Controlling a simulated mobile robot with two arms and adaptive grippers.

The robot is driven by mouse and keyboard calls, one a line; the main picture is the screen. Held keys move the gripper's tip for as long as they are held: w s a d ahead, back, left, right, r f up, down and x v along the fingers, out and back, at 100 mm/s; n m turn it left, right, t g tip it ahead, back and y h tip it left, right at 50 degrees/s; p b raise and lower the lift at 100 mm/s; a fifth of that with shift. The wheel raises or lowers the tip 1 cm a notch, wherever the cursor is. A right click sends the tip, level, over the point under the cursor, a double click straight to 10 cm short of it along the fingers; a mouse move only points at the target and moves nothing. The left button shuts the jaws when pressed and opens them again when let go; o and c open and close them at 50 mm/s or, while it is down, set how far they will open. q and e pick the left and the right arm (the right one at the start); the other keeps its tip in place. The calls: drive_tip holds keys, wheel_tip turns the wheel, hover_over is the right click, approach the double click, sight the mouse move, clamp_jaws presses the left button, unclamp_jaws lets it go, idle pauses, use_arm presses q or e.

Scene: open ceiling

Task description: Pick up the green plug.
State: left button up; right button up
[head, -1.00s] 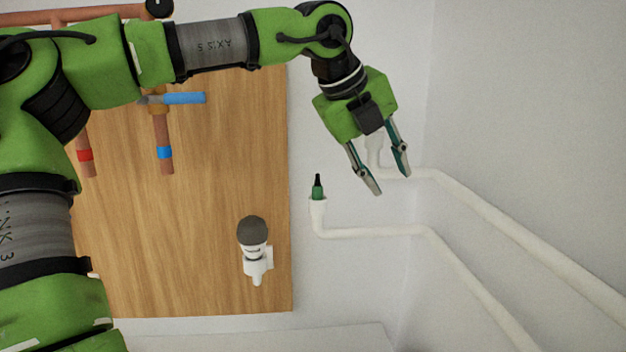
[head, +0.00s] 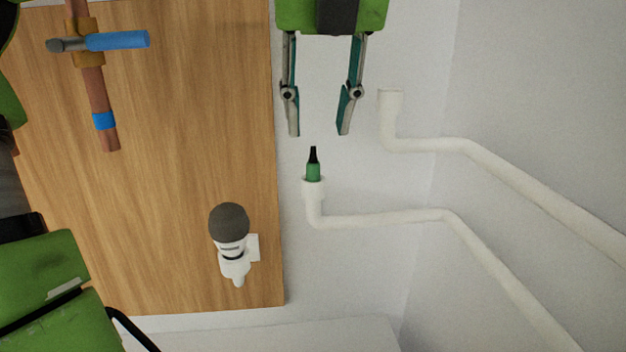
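The green plug (head: 313,172) with a thin black tip stands upright in the open end of the lower white pipe (head: 313,208); its lower part is hidden in the pipe. My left gripper (head: 318,132) hangs above it, fingers pointing down. The two fingers are wide apart with nothing between them. The plug's black tip is just below the fingertips, roughly centred between them. My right gripper is not in view.
A second white pipe (head: 389,115) with an open end stands to the right of the gripper. A wooden board (head: 180,140) carries a copper pipe with a blue-handled valve (head: 117,41) and a white fitting with a dark round cap (head: 229,222).

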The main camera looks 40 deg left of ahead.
sight(313, 148)
use_arm(q)
drive_tip(key=shift+x, duration=0.85)
drive_tip(key=x, duration=0.2)
drive_tip(key=p+x, duration=0.1)
drive_tip(key=shift+s+a+f, duration=0.2)
drive_tip(key=shift+f, duration=0.25)
drive_tip(key=shift+w+a+f, duration=0.3)
drive_tip(key=shift+f, duration=0.3)
drive_tip(key=shift+s+d+r, duration=0.1)
drive_tip(key=c, duration=0.9)
